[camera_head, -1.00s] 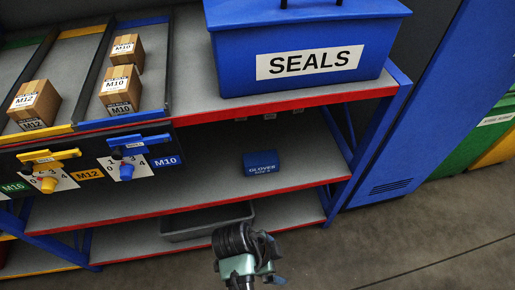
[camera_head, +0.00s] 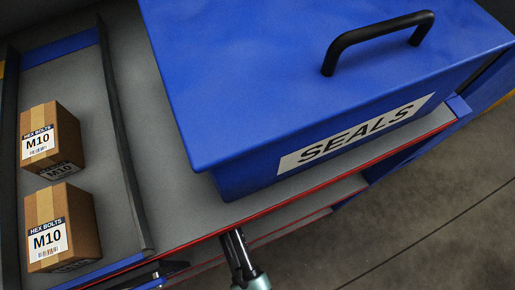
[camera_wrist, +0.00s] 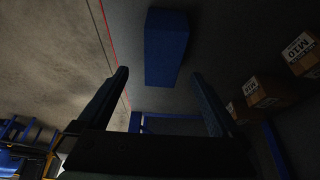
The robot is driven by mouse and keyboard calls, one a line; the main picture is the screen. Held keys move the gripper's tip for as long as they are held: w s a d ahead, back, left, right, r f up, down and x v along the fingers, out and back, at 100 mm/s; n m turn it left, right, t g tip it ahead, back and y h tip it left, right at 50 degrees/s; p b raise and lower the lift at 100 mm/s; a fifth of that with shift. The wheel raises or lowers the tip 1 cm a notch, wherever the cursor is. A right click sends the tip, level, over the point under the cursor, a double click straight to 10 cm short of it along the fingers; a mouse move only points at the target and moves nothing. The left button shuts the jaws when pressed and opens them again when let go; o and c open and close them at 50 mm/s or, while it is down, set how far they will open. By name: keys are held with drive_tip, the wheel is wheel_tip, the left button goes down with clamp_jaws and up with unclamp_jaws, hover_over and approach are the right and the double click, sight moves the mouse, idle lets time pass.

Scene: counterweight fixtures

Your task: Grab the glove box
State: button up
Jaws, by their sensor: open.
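The glove box (camera_wrist: 166,47) is a dark blue block in the upper middle of the wrist view. It rests on the grey shelf surface, and no lettering on it is readable there. My gripper (camera_wrist: 160,75) is open, with one dark finger to each side of the lower part of the picture. The box appears ahead of the fingertips and roughly between their lines; I see no contact. In the head view the glove box and my fingers are hidden below the upper shelf, and only part of my arm shows at the bottom.
A large blue SEALS bin (camera_head: 300,85) with a black handle stands on the upper shelf. Cardboard M10 boxes (camera_head: 60,228) sit in a lane at left. In the wrist view, M10 boxes (camera_wrist: 262,92) stand at right. A red shelf edge (camera_wrist: 107,40) runs at left, with open floor beyond.

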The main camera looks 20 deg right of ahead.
drive_tip(key=shift+w+d+f, duration=0.1)
drive_tip(key=shift+w+f, duration=0.05)
drive_tip(key=shift+w, duration=0.1)
drive_tip(key=shift+d+f, duration=0.1)
drive_tip(key=shift+f, duration=0.2)
drive_tip(key=b+x, duration=0.2)
drive_tip(key=x, duration=0.4)
drive_tip(key=shift+d+f, duration=0.1)
drive_tip(key=shift+f, duration=0.1)
drive_tip(key=shift+f, duration=0.25)
clamp_jaws()
idle(0.4)
drive_tip(key=shift+r, duration=0.15)
